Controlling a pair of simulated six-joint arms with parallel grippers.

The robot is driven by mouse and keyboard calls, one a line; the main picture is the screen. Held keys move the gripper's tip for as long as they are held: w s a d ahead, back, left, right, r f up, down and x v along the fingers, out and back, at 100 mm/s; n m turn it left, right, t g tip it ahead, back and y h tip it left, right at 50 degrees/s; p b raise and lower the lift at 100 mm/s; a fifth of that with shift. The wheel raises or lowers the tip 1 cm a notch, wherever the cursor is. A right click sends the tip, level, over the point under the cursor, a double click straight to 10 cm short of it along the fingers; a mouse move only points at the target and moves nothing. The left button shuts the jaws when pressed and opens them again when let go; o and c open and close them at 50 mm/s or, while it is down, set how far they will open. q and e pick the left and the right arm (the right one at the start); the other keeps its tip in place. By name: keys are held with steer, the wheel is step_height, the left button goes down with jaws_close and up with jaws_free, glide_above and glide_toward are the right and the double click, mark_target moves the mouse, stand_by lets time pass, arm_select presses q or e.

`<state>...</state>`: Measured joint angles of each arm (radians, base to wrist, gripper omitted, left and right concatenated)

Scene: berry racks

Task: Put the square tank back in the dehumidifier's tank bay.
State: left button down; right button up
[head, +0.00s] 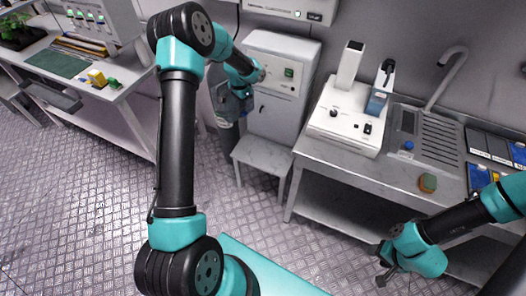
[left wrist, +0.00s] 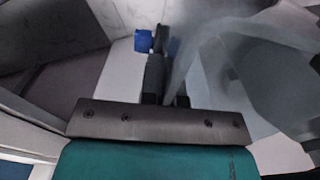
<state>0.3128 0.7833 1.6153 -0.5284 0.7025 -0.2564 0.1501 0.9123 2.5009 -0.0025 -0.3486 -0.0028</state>
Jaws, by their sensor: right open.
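The dehumidifier appears to be the grey cabinet (head: 268,112) with a small green-lit panel, at the back centre of the head view; its tank bay is not clearly visible. My left gripper (head: 232,108) is low at the cabinet's left side. In the left wrist view, its dark fingers (left wrist: 166,75) are close together, with a translucent grey wall between them. This wall seems to belong to the square tank (left wrist: 205,55), which spreads to the upper right. In the head view the tank cannot be told apart from the wrist. My right gripper (head: 385,264) is open and empty at the lower right.
A low grey stool (head: 262,155) stands before the cabinet. The right bench (head: 330,158) holds a white instrument (head: 345,118) and a sink with a tap (head: 445,80). A bench with plants (head: 20,40) is at the left. A small blue thing (left wrist: 144,41) lies beyond the left fingers. The central floor is open.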

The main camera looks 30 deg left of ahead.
arm_select(q)
steer(key=s+d+f+m, duration=0.3)
steer(key=d+f+m, duration=0.1)
steer(key=f, duration=0.4)
steer(key=s+d+f+m, duration=0.4)
steer(key=d+f, duration=0.3)
steer(key=f, duration=0.2)
steer(key=s+d+f+m, duration=0.4)
steer(key=d+f+m, duration=0.1)
steer(key=f, duration=0.3)
steer(key=shift+d+f, duration=0.2)
steer(key=shift+w, duration=0.1)
steer(key=w+a+f, duration=0.1)
steer(key=w+a, duration=0.7)
steer(key=w, duration=0.5)
steer(key=shift+f, duration=0.2)
steer(key=shift+w+a, duration=0.1)
steer(key=shift+w+a+f, duration=0.1)
steer(key=shift+w+f, duration=0.1)
steer(key=shift+f, duration=1.6)
